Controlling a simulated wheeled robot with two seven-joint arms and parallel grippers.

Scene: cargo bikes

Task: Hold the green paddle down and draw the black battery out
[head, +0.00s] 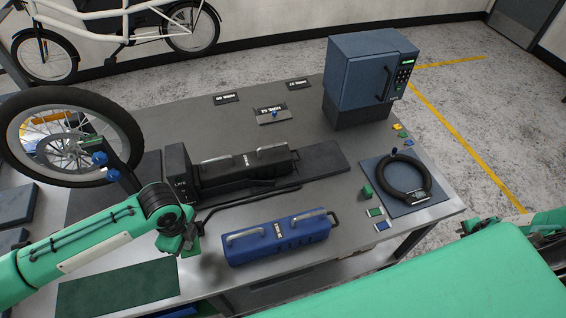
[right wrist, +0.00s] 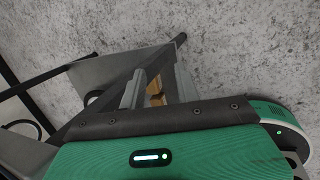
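The black battery (head: 246,161) with two grey handles lies in its dark dock (head: 179,172) on the grey table in the head view. My left gripper (head: 178,240) points down at the dock's near left corner, beside a thin black bar. A small green piece (head: 198,228) shows right by its fingers, perhaps the green paddle; I cannot tell whether they touch. The wrist hides whether its fingers are open. My right gripper (right wrist: 158,88) shows in the right wrist view with its grey fingers apart, over the floor, away from the battery.
A blue battery (head: 277,240) lies in front of the dock. A blue cabinet (head: 368,80) stands at the back right. A black ring (head: 404,180) lies on a mat at the right. A wheel (head: 70,137) stands at the left. A dark plate (head: 320,158) right of the battery is bare.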

